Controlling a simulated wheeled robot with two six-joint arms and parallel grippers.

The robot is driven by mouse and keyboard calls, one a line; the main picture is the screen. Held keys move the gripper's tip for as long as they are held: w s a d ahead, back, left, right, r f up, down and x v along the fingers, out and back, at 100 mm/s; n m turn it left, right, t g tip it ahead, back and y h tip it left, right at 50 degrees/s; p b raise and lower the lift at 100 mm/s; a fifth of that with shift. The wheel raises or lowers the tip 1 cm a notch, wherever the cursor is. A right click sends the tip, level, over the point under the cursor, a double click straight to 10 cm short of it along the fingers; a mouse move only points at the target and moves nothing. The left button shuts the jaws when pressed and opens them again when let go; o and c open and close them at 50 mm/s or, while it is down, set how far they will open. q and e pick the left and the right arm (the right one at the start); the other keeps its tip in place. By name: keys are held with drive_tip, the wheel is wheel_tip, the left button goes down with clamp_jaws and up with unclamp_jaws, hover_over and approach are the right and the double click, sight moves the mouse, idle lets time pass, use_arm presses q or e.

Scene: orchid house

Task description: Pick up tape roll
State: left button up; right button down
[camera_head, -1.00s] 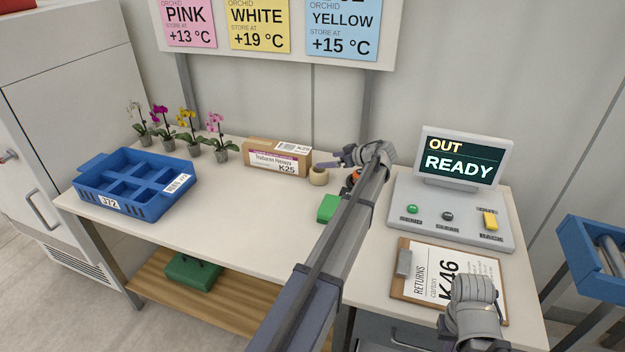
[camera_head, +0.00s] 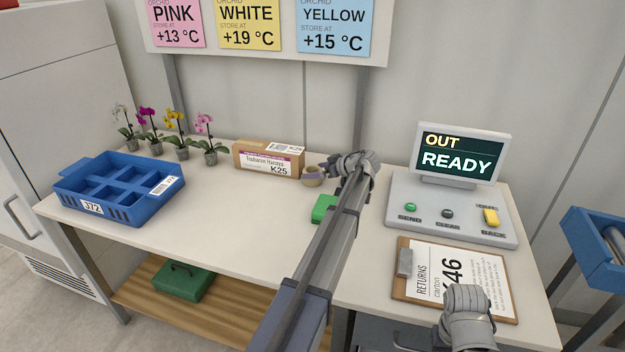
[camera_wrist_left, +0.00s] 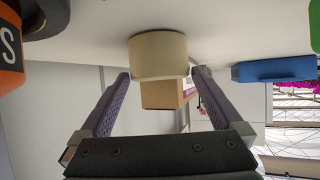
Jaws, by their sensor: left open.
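The tape roll (camera_head: 313,178) is a tan ring on the white table, just right of the cardboard box. In the left wrist view the tape roll (camera_wrist_left: 158,55) shows between and just beyond the two fingertips, apparently not gripped. My left gripper (camera_head: 327,168) is at the roll from its right side; its open jaws (camera_wrist_left: 163,80) show best in the wrist view. My right wrist shows at the lower right over the clipboard; its fingers are hidden.
The cardboard box (camera_head: 268,160) stands left of the roll. A green object (camera_head: 323,209) lies nearer, beside my left arm. An orange-and-black object (camera_wrist_left: 12,55) is close to the jaws. A blue crate (camera_head: 150,211), potted orchids and a control console (camera_head: 450,220) stand farther off.

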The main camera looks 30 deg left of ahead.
sight(307, 171)
use_arm(q)
drive_tip(key=b+x, duration=0.2)
drive_tip(key=x, duration=0.3)
drive_tip(key=shift+d+f+b, duration=0.15)
drive_tip(key=shift+b, duration=0.15)
drive_tip(key=shift+a+f, duration=0.1)
drive_tip(key=shift+a, duration=0.15)
drive_tip(key=shift+c, duration=0.5)
drive_tip(key=c, duration=1.1)
drive_tip(key=shift+r, duration=0.2)
